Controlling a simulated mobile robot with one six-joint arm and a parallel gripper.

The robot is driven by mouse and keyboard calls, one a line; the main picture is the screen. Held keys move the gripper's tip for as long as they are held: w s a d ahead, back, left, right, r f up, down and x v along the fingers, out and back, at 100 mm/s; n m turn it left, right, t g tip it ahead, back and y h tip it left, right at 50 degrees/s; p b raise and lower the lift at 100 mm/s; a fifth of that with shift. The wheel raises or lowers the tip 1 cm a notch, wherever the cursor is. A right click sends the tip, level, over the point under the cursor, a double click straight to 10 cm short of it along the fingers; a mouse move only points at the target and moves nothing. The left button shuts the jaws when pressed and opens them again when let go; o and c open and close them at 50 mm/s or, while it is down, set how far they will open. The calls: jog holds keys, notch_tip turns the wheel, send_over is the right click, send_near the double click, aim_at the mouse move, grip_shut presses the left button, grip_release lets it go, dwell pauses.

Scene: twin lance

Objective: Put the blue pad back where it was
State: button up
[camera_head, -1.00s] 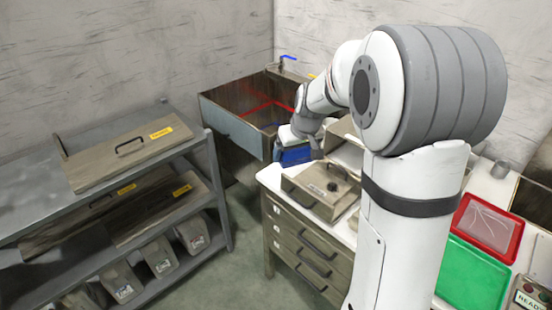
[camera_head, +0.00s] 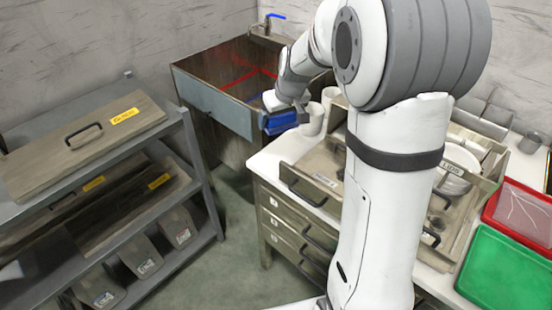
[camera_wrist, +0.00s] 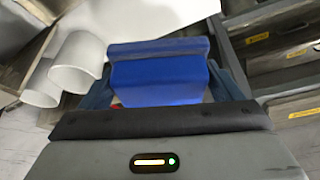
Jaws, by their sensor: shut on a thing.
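The blue pad (camera_head: 280,123) is held in my gripper (camera_head: 284,112), in the air between the sink basin and the counter's back left corner. In the wrist view the blue pad (camera_wrist: 160,78) fills the space between my gripper's fingers (camera_wrist: 162,92), which are shut on it. A small patch of red shows at its lower left edge there. In the head view my wrist hides part of the pad. The frames do not show a marked place for the pad.
A deep sink basin (camera_head: 213,107) with red lines inside stands behind left. White cups (camera_head: 314,120) stand right beside the gripper. The counter holds a wooden tray (camera_head: 312,180), a red tray (camera_head: 520,214) and a green tray (camera_head: 505,272). A grey shelf (camera_head: 190,150) stands left; floor between is clear.

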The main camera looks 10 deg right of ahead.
aim_at(277, 152)
notch_tip(277, 152, down, 11)
jog(key=shift+b, duration=0.7)
jog(key=shift+f, duration=0.1)
jog(key=o, duration=0.9)
jog(key=shift+c, duration=0.2)
